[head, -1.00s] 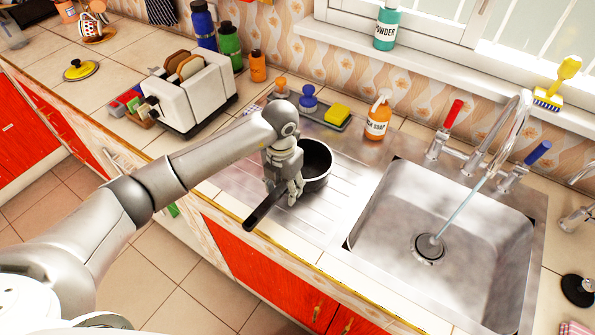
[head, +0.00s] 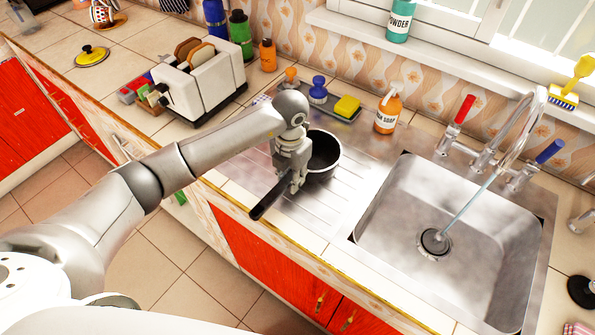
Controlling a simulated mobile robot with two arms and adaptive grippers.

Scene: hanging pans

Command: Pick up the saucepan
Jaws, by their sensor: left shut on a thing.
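The saucepan (head: 323,158) is dark inside with a grey metal body and a long black handle (head: 268,201). It is on or just above the ribbed steel drainboard, left of the sink; I cannot tell whether it touches. The handle points toward the counter's front edge. My left gripper (head: 291,186) is over the handle near the pan body, pointing down and shut on the handle. The gripper and wrist hide the near-left side of the pan. My right gripper is not in view.
The steel sink (head: 450,235) with running water is to the right. A soap bottle (head: 387,111) and a tray with a yellow sponge (head: 347,106) stand behind the pan. A white toaster (head: 200,82) stands to the left. The drainboard (head: 335,205) in front is clear.

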